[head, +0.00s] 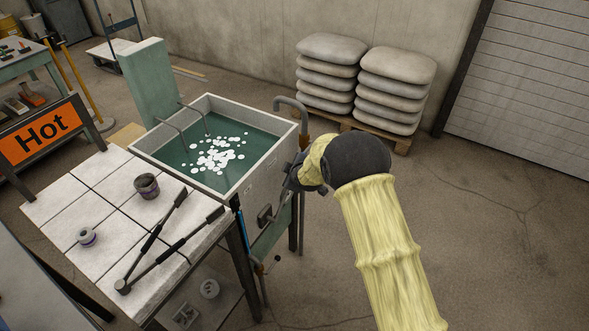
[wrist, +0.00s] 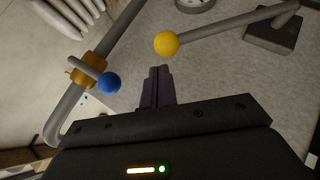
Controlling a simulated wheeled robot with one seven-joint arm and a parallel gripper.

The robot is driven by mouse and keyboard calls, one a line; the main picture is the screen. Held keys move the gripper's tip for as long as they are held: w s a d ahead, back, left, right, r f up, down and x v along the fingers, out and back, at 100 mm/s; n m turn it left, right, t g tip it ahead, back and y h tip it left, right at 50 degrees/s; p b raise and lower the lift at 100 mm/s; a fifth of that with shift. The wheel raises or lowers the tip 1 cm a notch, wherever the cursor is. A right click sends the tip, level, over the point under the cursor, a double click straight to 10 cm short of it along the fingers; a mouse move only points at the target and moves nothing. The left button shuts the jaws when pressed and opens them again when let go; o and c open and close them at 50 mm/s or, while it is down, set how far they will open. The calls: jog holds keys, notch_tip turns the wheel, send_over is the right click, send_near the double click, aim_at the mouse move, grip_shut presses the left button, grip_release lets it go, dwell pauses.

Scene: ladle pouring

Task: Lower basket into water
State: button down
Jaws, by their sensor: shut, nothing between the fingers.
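A pale rectangular tank (head: 270,160) holds dark green water (head: 178,158) with many small white discs (head: 217,152) at its middle. I cannot make out a basket; two bent grey rods (head: 192,113) reach over the tank from the green column (head: 147,85). My gripper (wrist: 158,75) is shut and empty. In the wrist view its fingertips are just below a yellow ball (wrist: 167,43) on a grey lever, apparently apart from it. The lever runs right to a grey box (wrist: 272,30). In the head view my gripper (head: 290,183) is beside the tank's right side, its fingertips unclear.
A blue ball (wrist: 109,83) on a valve handle sits left of my fingers, on a pipe with a brass fitting (wrist: 88,68). Long-handled tongs (head: 155,240) and a small pot (head: 147,186) lie on the tiled table. Stacked sacks (head: 395,90) stand behind; the right floor is clear.

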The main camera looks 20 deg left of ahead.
jog(key=a+r+v, duration=0.1)
jog(key=a+v, duration=0.1)
jog(key=v, duration=1)
jog(key=shift+s, duration=0.25)
